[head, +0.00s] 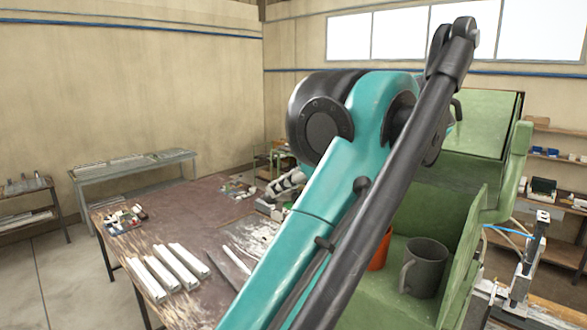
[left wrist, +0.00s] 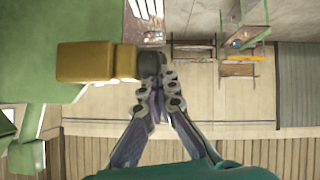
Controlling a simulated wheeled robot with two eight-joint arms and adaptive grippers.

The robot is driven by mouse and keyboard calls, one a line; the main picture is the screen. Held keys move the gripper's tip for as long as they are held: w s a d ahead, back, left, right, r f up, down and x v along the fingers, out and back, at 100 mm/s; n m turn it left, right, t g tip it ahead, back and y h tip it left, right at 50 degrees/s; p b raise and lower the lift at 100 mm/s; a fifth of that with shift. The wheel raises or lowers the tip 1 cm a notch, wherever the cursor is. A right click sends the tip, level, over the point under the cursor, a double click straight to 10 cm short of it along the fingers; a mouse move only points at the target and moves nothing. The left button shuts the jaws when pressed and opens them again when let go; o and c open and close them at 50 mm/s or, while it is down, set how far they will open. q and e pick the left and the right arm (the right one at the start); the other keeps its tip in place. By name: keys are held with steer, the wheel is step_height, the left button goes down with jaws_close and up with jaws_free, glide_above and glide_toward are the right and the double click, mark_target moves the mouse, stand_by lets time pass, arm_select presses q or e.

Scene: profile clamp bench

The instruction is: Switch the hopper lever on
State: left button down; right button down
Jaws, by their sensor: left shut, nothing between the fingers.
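The green hopper machine (head: 485,125) stands at the right in the head view, partly behind my teal arm. Green surfaces (left wrist: 50,45) also fill the left side of the left wrist view. A brass-yellow block (left wrist: 97,62) sticks out in front of the green there, and it may be the lever's handle. My left gripper (left wrist: 150,62) is shut and empty, its fingertips right beside the block's right end. I cannot tell whether they touch. The lever is not clear in the head view.
A brown workbench (head: 190,215) holds white profiles (head: 172,272) and small parts. A grey mug (head: 424,268) and an orange cup (head: 379,252) stand on the machine's green ledge. A metal clamp device (head: 525,262) is at the right. Floor at the left is clear.

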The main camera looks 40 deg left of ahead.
arm_select(q)
steer(key=shift+w+a+h, duration=0.15)
steer(key=shift+w+h, duration=0.1)
steer(key=shift+h, duration=0.15)
steer(key=shift+w+f+h+p, duration=0.2)
steer(key=shift+h+p, duration=0.15)
steer(key=shift+h, duration=0.05)
steer(key=shift+s+f+h, duration=0.1)
steer(key=shift+f+h, duration=0.05)
steer(key=shift+h, duration=0.35)
steer(key=shift+s+f+g+h, duration=0.15)
steer(key=shift+f+h, duration=0.15)
steer(key=shift+h, duration=0.3)
steer(key=shift+s+f+g+h, duration=0.15)
steer(key=shift+f+h, duration=0.1)
steer(key=shift+h, duration=0.35)
steer(key=shift+w, duration=0.1)
arm_select(e)
steer(key=shift+w+d+r, duration=0.1)
steer(key=shift+w+r, duration=0.3)
steer(key=shift+r, duration=0.25)
arm_select(q)
steer(key=shift+f, duration=0.1)
